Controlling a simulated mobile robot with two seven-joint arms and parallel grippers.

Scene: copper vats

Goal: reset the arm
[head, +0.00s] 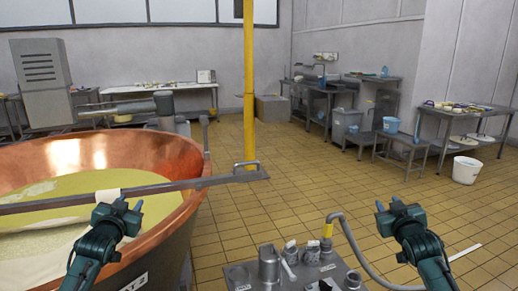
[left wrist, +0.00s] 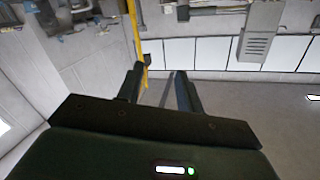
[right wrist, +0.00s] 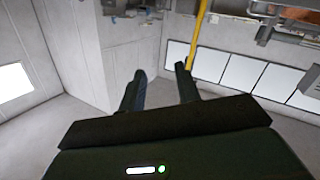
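My left gripper (head: 130,204) is raised in front of the copper vat (head: 185,165) at the left of the head view. In the left wrist view its two fingers (left wrist: 158,76) stand apart with nothing between them. My right gripper (head: 388,206) is raised at the right of the head view, over the tiled floor. In the right wrist view its fingers (right wrist: 160,72) are also apart and empty. Both grippers point up and away from me, and neither visibly holds anything.
The vat holds yellowish liquid, and a grey bar (head: 150,190) crosses it. A yellow pole (head: 250,90) stands behind it. A metal fixture with a hose (head: 350,240) is at bottom centre. Work tables (head: 460,120) and a white bucket (head: 466,170) stand at right. The middle floor is clear.

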